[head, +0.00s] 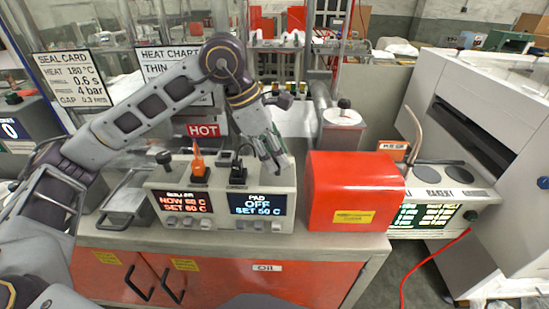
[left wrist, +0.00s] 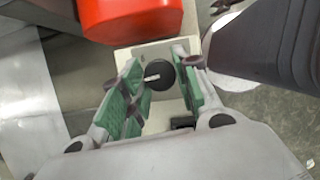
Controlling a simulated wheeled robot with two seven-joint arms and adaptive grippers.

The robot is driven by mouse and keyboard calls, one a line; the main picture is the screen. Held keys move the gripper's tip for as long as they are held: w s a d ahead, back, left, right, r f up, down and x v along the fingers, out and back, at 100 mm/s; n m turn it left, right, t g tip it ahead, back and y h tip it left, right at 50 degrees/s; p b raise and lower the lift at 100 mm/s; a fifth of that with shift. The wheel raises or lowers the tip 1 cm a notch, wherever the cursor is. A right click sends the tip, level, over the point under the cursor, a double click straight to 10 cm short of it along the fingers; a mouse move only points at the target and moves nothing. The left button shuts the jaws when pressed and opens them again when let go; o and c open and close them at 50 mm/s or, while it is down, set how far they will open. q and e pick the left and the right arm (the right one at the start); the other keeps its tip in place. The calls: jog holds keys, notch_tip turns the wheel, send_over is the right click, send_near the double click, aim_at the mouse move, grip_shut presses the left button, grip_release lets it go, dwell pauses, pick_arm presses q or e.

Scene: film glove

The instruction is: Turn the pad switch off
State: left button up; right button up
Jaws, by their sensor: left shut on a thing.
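The pale control box (head: 222,205) stands on the bench. Its right display (head: 258,204) reads PAD OFF, SET 50 C. A black toggle switch (head: 237,173) stands on the box above that display, and an orange one (head: 198,166) stands to its left. My left gripper (head: 270,158) points down at the right end of the box top, right of the black toggle. In the left wrist view a round black knob (left wrist: 159,76) with a white mark lies between its green finger pads. The gripper is shut on this knob, which the fingers hide in the head view. My right gripper is not in view.
A red box (head: 352,193) stands close to the right of the control box and also fills the top of the left wrist view (left wrist: 120,15). A metal pan (head: 125,200) is at the left. A HOT sign (head: 204,130) stands behind.

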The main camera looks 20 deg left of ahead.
pick_arm(q)
jog(key=n+t+b, duration=0.1)
jog(key=n, duration=0.1)
jog(key=shift+f+n, duration=0.1)
jog(key=shift+n, duration=0.2)
jog(key=n, duration=0.1)
jog(key=n+y+b, duration=0.1)
jog(key=shift+s+d+n, duration=0.15)
jog(key=shift+n, duration=0.15)
jog(key=shift+n+t+y+b, duration=0.5)
jog(key=shift+n+b, duration=0.1)
jog(key=shift+n, duration=0.7)
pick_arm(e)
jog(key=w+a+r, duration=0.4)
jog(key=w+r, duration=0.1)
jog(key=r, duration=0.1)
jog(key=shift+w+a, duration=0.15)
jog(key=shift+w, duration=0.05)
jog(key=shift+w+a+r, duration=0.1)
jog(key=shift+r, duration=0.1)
pick_arm(q)
jog(key=o, duration=1)
